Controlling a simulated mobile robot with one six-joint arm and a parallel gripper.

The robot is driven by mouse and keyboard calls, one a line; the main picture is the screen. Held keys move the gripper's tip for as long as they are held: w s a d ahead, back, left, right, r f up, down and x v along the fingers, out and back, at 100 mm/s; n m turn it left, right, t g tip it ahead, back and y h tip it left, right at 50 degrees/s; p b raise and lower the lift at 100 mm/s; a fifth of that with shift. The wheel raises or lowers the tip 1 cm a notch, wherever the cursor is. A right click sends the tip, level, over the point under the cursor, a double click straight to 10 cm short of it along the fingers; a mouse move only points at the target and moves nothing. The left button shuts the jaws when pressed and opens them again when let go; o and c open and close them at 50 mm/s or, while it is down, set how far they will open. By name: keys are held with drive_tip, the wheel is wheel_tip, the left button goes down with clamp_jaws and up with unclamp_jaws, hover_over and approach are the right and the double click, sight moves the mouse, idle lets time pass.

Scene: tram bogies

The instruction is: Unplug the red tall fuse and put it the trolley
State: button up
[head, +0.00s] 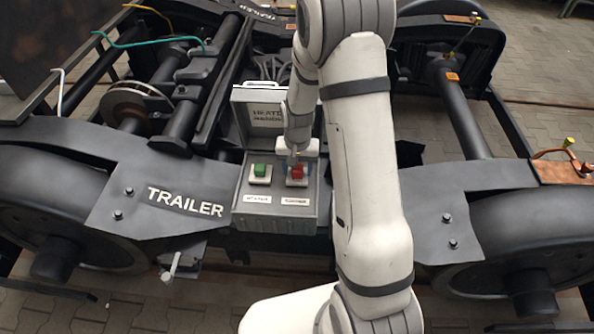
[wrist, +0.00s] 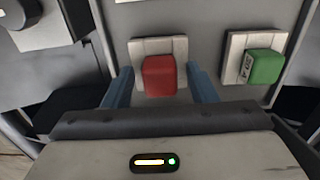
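The red fuse (head: 297,171) sits in its white socket in the right half of the open grey box (head: 306,216) on the bogie. In the wrist view the red fuse (wrist: 159,76) stands between the two blue fingers of my gripper (wrist: 164,84), with a gap on each side. My gripper is open around it and not touching it as far as I can see. In the head view my gripper (head: 296,160) is partly hidden by its own wrist. The trolley cannot be made out in either view.
A green fuse (head: 260,170) sits in a white socket to the left of the red one; it also shows at right in the wrist view (wrist: 264,66). The box lid (head: 262,112) stands open behind. A dark wheel (head: 52,205) and frame plates flank the box.

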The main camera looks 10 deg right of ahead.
clamp_jaws()
idle(0.3)
drive_tip(key=shift+r, duration=0.15)
drive_tip(key=shift+r+p, duration=2)
drive_tip(key=shift+r, duration=0.85)
